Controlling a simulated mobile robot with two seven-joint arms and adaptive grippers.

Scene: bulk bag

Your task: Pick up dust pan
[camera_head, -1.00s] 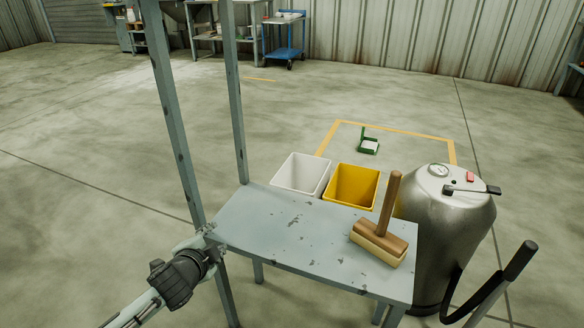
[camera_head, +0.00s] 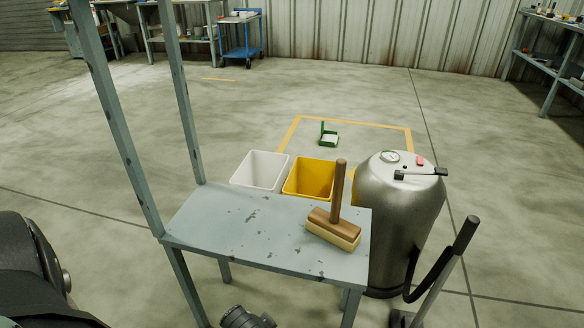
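A small green dust pan (camera_head: 329,135) with a pale inner face and an upright green handle stands on the concrete floor. It is inside a yellow floor outline, beyond the table and the bins. A dark part of my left arm, perhaps its gripper (camera_head: 246,318), shows at the bottom edge, near the table's front legs and far from the dust pan. Its fingers cannot be made out. My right gripper is out of view.
A grey metal table (camera_head: 262,232) with tall posts stands in front, bearing a wooden brush (camera_head: 333,229). Behind it are a white bin (camera_head: 259,171) and a yellow bin (camera_head: 309,178). A steel tank (camera_head: 398,220) stands right. Open floor lies left and beyond.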

